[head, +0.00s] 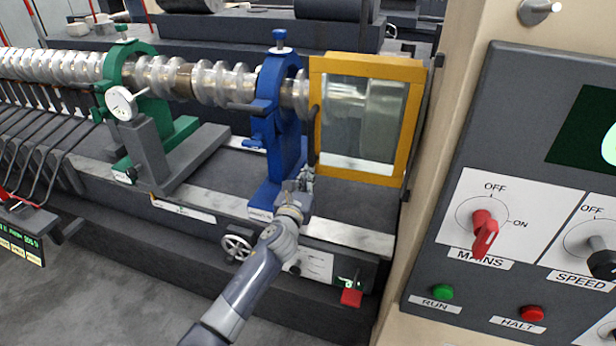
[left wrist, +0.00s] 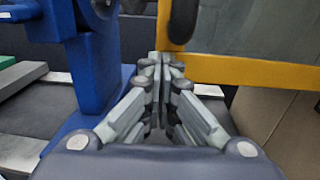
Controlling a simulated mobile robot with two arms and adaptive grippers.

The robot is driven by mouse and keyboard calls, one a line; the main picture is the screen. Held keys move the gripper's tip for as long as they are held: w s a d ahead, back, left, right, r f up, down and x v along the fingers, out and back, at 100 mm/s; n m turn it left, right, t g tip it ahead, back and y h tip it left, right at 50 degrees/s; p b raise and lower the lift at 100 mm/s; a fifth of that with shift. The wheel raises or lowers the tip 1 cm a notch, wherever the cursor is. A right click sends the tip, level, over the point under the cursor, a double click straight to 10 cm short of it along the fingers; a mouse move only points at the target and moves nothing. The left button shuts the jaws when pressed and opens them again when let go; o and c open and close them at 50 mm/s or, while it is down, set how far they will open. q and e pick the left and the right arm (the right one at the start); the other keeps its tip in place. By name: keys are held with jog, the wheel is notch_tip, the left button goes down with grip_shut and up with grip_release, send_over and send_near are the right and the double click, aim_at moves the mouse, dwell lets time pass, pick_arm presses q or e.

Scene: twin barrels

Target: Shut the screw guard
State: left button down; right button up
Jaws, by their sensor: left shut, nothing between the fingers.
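The screw guard (head: 368,66) is a yellow frame with a clear window, at the right end of the long screw (head: 215,84). It stands in front of the screw's end, which shows through the window. A dark upright handle (head: 314,135) is at its left edge; its lower end also shows in the left wrist view (left wrist: 184,18). My left gripper (head: 306,178) is shut and empty, just below the handle and beside the blue stand. In the left wrist view its fingertips (left wrist: 166,60) meet near the yellow frame's lower left corner (left wrist: 176,45). Contact cannot be told. My right gripper is not in view.
A blue stand (head: 275,150) rises close to the left of my gripper, and a green stand (head: 140,65) with a dial is farther left. The control panel (head: 480,150) fills the right side. A handwheel (head: 237,248) sits on the bed's front.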

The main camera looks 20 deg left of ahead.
pick_arm(q)
jog(key=shift+w+a+r+b, duration=0.1)
jog(key=shift+w+b, duration=0.15)
jog(key=shift+w, duration=0.25)
jog(key=shift+w+a+r+b, duration=0.1)
jog(key=shift+w+b, duration=0.1)
jog(key=shift+w, duration=0.25)
